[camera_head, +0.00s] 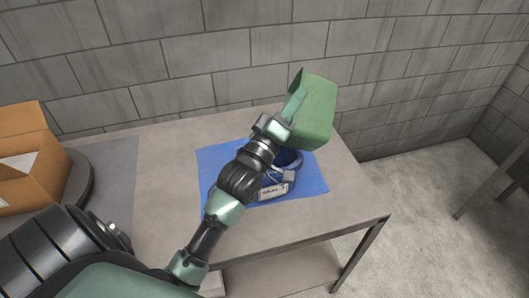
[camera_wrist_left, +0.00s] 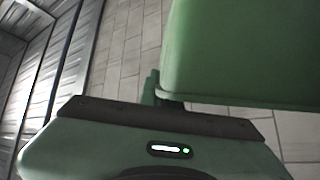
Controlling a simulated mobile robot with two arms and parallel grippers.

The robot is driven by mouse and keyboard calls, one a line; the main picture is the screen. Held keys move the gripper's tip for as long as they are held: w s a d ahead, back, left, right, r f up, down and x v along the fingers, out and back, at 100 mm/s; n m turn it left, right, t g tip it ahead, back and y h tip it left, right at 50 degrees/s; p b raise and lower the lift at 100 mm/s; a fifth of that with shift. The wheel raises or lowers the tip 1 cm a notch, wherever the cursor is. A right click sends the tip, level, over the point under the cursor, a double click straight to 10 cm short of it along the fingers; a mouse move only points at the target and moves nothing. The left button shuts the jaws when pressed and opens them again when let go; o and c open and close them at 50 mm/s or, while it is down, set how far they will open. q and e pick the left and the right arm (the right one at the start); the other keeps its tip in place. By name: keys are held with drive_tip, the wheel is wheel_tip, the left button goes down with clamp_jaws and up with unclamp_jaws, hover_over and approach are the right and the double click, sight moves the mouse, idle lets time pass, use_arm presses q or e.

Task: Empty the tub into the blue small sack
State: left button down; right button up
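The green tub (camera_head: 316,108) is held up and tilted on its side above the far right part of the table. My left gripper (camera_head: 290,112) is at its near-left edge and appears shut on its wall; the fingertips are partly hidden. In the left wrist view the tub (camera_wrist_left: 240,50) fills the upper right. The blue small sack (camera_head: 290,159) seems to be the dark blue rounded thing below the tub, mostly hidden behind my left forearm. The tub's inside and the sack's contents cannot be seen. My right gripper is not in view.
A blue mat (camera_head: 308,181) lies on the grey table (camera_head: 160,182) under the sack. An open cardboard box (camera_head: 38,170) stands at the left on a dark round base. A block wall (camera_head: 200,60) runs behind the table. The table's right end drops to bare floor.

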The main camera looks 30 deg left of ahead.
sight(313, 105)
use_arm(q)
drive_tip(key=shift+r, duration=0.1)
idle(0.8)
